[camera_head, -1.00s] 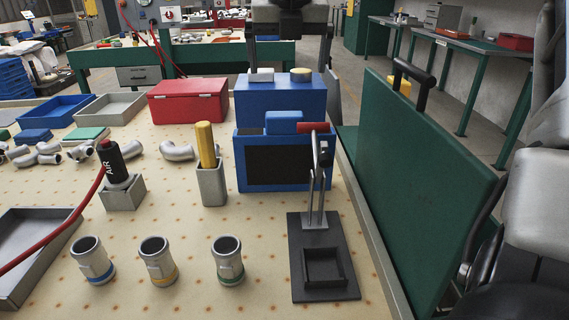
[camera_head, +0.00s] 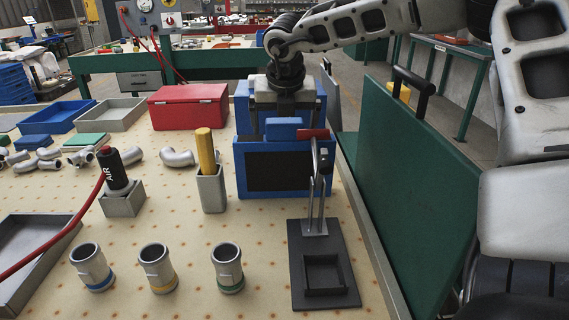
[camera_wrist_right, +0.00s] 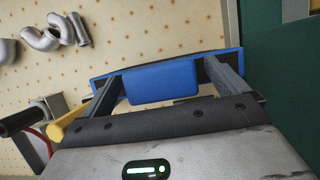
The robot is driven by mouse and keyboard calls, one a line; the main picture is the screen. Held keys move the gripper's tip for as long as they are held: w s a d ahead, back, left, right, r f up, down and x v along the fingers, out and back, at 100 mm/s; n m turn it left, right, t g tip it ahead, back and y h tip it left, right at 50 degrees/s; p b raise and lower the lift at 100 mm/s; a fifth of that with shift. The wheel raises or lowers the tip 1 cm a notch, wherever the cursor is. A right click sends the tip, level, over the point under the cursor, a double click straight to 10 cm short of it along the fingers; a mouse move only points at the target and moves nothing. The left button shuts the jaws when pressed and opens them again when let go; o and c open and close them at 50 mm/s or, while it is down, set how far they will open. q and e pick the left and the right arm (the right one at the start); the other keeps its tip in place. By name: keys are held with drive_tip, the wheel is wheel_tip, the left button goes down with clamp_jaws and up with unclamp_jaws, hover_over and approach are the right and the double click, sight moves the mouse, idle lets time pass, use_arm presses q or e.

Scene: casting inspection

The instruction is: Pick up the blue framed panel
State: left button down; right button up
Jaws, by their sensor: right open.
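The blue framed panel (camera_head: 241,168), with a dark front face and a blue block on its top edge (camera_head: 284,128), stands upright on the spotted table. My right gripper (camera_head: 285,112) is open and points down just above and behind the panel's top. In the right wrist view, the gripper's two fingers (camera_wrist_right: 163,82) reach out on either side of the panel's blue top block (camera_wrist_right: 163,86), with nothing held. I cannot tell whether the fingers touch the panel. My left gripper is not in view.
A clamp on a dark plate (camera_head: 345,240) stands in front of the panel. A metal holder with a yellow-handled tool (camera_head: 211,190) is on its left, and a red box (camera_head: 188,107) behind. A green board (camera_head: 400,190) stands along the right edge. Several cups (camera_head: 158,268) stand in front.

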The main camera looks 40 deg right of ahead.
drive_tip(key=c, duration=1.7)
drive_tip(key=shift+r, duration=0.15)
